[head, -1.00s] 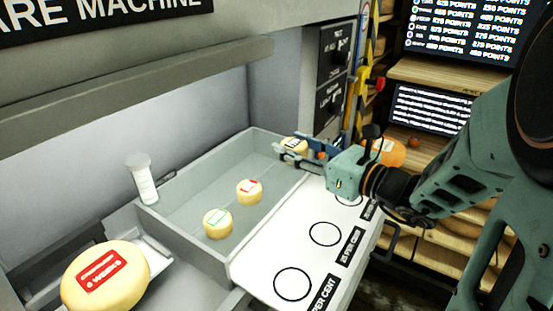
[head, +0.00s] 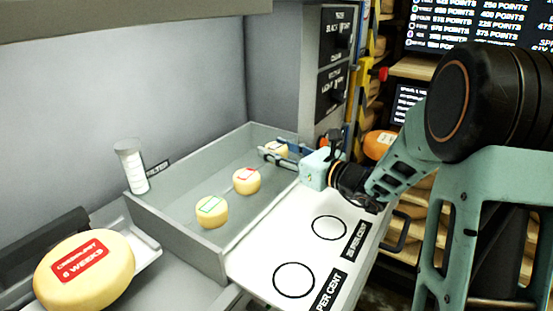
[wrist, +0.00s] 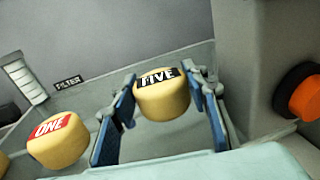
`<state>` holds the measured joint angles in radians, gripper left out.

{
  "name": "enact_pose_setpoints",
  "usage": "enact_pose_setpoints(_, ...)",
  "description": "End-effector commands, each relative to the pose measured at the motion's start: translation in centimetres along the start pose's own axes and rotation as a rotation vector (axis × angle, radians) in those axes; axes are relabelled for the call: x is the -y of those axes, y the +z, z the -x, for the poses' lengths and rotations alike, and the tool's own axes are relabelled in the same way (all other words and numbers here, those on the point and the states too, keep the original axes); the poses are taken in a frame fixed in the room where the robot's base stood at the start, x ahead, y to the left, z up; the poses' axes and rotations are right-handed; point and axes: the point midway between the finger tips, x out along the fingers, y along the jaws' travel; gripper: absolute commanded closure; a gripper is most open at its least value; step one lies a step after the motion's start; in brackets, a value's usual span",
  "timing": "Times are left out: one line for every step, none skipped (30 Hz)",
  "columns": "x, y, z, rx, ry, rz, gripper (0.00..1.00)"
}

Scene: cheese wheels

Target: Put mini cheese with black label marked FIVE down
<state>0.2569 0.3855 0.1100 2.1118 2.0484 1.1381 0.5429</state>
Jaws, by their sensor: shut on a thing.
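The mini cheese with the black label marked FIVE (wrist: 162,98) is between the two blue fingers of my gripper (wrist: 160,112) in the wrist view. My gripper is shut on it. In the head view the FIVE cheese (head: 276,150) shows partly behind my gripper (head: 285,160), at the far right end of the grey tray (head: 222,262). I cannot tell whether it touches the tray floor. A mini cheese with a red label (head: 246,180) sits in the tray; it reads ONE in the wrist view (wrist: 58,140). A mini cheese with a green label (head: 211,212) sits nearer.
A white board with black circles (head: 262,255) lies along the tray's right side. A big cheese with a red label (head: 84,272) is at lower left, and a white cylinder (head: 131,168) stands behind the tray's left end. The tray floor between is clear.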

Motion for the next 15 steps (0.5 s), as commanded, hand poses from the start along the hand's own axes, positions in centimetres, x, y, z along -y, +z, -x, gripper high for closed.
enact_pose_setpoints(0.02, -0.80, -0.03, 0.001, 0.000, 0.000, 0.85)
enact_pose_setpoints(0.02, -0.86, -0.03, 0.002, 0.000, 0.000, 0.85)
enact_pose_setpoints(0.02, -0.85, -0.02, 0.002, -0.001, 0.001, 0.85)
enact_pose_setpoints(0.02, -0.78, -0.02, 0.002, 0.000, 0.001, 0.85)
enact_pose_setpoints(0.02, -0.71, -0.01, 0.002, -0.001, 0.001, 0.85)
enact_pose_setpoints(0.02, -0.66, -0.01, 0.002, -0.001, 0.001, 0.85)
enact_pose_setpoints(0.02, -0.66, 0.00, 0.002, 0.000, 0.001, 0.85)
enact_pose_setpoints(0.02, -0.66, 0.00, 0.001, 0.000, 0.001, 0.85)
enact_pose_setpoints(0.01, -0.67, 0.00, 0.001, 0.000, 0.001, 0.85)
enact_pose_setpoints(0.01, -0.73, 0.00, 0.001, 0.000, 0.001, 0.85)
enact_pose_setpoints(0.01, -0.83, -0.01, 0.001, 0.000, 0.001, 0.85)
enact_pose_setpoints(0.01, -1.02, -0.02, 0.001, 0.000, 0.001, 0.85)
enact_pose_setpoints(0.01, -1.14, -0.02, 0.001, 0.000, 0.001, 0.85)
enact_pose_setpoints(0.00, -1.23, -0.03, 0.001, 0.000, 0.001, 0.85)
enact_pose_setpoints(0.00, -1.27, -0.02, 0.000, 0.000, 0.001, 0.57)
